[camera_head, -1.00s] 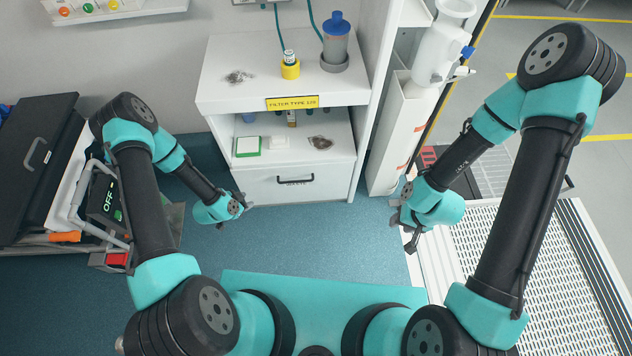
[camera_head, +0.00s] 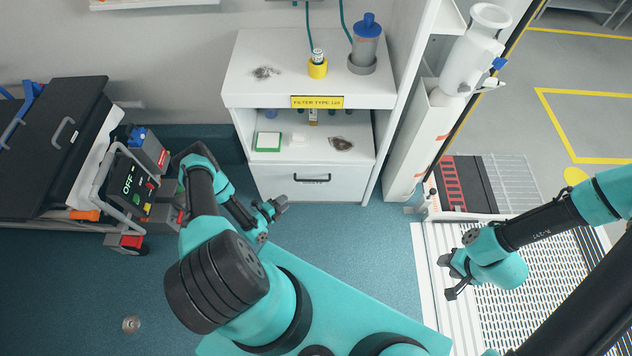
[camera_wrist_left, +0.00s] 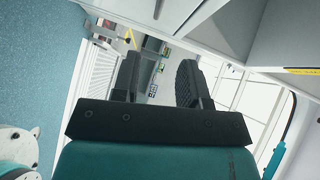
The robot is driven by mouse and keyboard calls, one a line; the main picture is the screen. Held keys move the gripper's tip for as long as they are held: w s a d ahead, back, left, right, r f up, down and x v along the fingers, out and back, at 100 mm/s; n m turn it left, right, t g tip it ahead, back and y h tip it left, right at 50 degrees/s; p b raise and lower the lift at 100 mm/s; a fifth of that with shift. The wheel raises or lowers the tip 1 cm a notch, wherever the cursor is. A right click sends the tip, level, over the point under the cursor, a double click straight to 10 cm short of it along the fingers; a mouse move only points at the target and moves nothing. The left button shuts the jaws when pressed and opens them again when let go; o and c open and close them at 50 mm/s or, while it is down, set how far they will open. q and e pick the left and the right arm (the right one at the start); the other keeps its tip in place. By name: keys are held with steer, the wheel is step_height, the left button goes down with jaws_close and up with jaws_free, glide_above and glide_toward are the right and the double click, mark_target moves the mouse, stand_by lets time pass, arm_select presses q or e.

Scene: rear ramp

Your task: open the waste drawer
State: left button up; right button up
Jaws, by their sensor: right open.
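The waste drawer (camera_head: 290,184) is the white front at the bottom of the white cabinet, with a dark bar handle (camera_head: 312,180). It looks closed, flush with the cabinet. My left gripper (camera_head: 280,204) is just below and left of the handle, apart from it in the head view. In the left wrist view its two dark fingers (camera_wrist_left: 160,82) stand apart with nothing between them. My right gripper (camera_head: 450,276) is open and empty over the white ramp, well right of the drawer.
The cabinet shelf (camera_head: 272,164) above the drawer holds small items. A bottle (camera_head: 365,45) and a yellow-based vial (camera_head: 317,66) stand on top. A cart (camera_head: 125,190) with an OFF display is at left. Blue floor (camera_head: 345,235) before the drawer is clear.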

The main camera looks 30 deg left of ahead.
arm_select(q)
steer(key=shift+w, duration=0.15)
steer(key=x, duration=1.7)
steer(key=shift+w, duration=0.1)
steer(key=shift+c, duration=0.2)
jaws_close()
